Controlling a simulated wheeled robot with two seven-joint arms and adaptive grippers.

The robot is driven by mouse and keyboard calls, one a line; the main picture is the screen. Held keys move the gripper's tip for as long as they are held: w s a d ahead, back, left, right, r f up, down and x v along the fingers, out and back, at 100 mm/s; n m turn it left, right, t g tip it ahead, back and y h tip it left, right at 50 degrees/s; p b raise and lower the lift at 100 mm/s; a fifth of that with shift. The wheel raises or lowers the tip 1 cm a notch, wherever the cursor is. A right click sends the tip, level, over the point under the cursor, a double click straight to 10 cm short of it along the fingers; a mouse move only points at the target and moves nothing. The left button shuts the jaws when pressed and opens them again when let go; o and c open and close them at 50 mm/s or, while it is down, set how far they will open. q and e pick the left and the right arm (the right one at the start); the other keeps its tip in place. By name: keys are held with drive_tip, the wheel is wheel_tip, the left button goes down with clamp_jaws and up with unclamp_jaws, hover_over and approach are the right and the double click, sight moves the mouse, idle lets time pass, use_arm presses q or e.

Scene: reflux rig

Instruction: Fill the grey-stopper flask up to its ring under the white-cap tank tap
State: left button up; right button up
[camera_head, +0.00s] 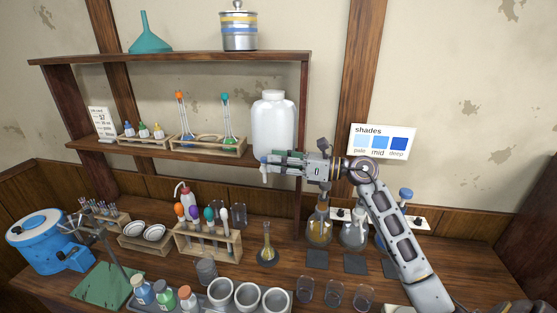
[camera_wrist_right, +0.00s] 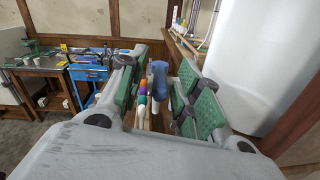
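The white tank (camera_head: 273,128) with its white cap (camera_head: 273,94) stands at the right end of the lower wall shelf. Its small tap (camera_head: 264,173) shows below the tank, at the tip of my right gripper (camera_head: 272,160). A small narrow-necked flask (camera_head: 267,247) stands on the bench below the tap. Its stopper colour is too small to tell. My left gripper is out of view.
A test-tube rack (camera_head: 207,246), mortars (camera_head: 248,294) and jars (camera_head: 187,298) crowd the bench front. A shades card (camera_head: 380,142) hangs on the wall.

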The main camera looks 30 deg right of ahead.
clamp_jaws()
idle(0.4)
drive_tip(key=shift+w+n+g+y+b, duration=0.15)
drive_tip(key=shift+n+g+y+b, duration=0.4)
drive_tip(key=shift+b, duration=0.7)
unclamp_jaws()
drive_tip(key=shift+d, duration=0.1)
